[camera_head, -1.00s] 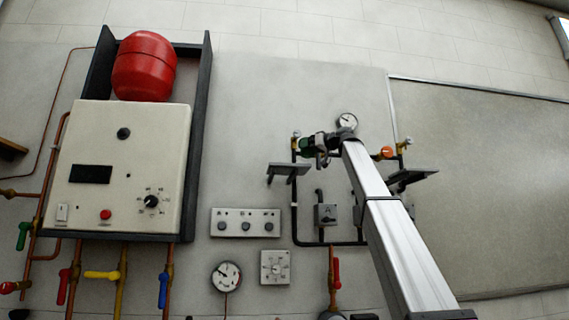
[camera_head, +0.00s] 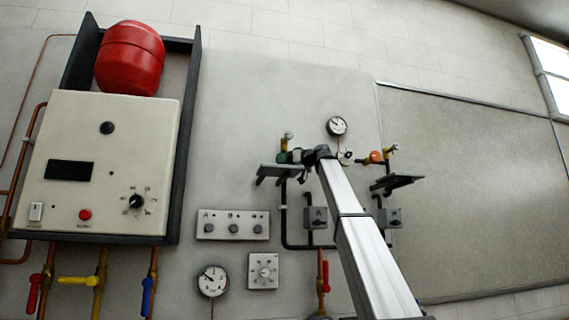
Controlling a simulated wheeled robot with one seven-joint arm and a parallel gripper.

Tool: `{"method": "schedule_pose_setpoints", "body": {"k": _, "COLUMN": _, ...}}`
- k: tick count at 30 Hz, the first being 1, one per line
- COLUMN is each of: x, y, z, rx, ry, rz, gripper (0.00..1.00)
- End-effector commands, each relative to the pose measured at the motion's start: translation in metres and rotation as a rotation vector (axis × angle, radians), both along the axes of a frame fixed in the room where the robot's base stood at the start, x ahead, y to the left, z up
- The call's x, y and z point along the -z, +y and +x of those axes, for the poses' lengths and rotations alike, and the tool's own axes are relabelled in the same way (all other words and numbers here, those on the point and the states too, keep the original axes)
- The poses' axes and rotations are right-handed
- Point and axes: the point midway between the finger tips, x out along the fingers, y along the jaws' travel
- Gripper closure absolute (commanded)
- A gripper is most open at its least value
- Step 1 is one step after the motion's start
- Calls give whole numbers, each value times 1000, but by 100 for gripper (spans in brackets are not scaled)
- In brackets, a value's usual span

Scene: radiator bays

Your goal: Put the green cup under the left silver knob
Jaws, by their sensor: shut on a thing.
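The green cup (camera_head: 283,157) is small in the camera_head view, at the end of my arm. My gripper (camera_head: 292,156) is shut on it, coming from the right, and its dark body partly hides the cup. The left silver knob (camera_head: 288,135) tops a brass fitting on the wall, just above the cup. The left dark shelf (camera_head: 275,169) is just below the cup; I cannot tell whether they touch. The right silver knob (camera_head: 394,147) stands farther right, with an orange round thing (camera_head: 375,157) beside its brass pipe.
A right dark shelf (camera_head: 400,182) juts out under the right knob. A round gauge (camera_head: 336,126) is on the wall between the knobs. Black pipes and grey switch boxes (camera_head: 316,217) lie below. A boiler box (camera_head: 95,165) with a red tank (camera_head: 130,58) stands left.

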Motion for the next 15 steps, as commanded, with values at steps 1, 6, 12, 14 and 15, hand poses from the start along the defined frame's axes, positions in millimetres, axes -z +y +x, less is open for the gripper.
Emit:
{"method": "schedule_pose_setpoints", "body": {"k": 1, "x": 1, "y": 0, "z": 0, "rx": 0, "ry": 0, "rz": 0, "gripper": 21}}
{"method": "schedule_pose_setpoints", "body": {"k": 6, "x": 1, "y": 0, "z": 0, "rx": 0, "ry": 0, "rz": 0, "gripper": 2}}
{"method": "schedule_pose_setpoints", "body": {"k": 12, "x": -1, "y": 0, "z": 0, "rx": 0, "ry": 0, "rz": 0, "gripper": 2}}
{"method": "schedule_pose_setpoints", "body": {"k": 14, "x": -2, "y": -2, "z": -1, "rx": 0, "ry": 0, "rz": 0, "gripper": 2}}
{"method": "schedule_pose_setpoints", "body": {"k": 15, "x": -1, "y": -5, "z": -3, "rx": 1, "ry": 0, "rz": 0, "gripper": 2}}
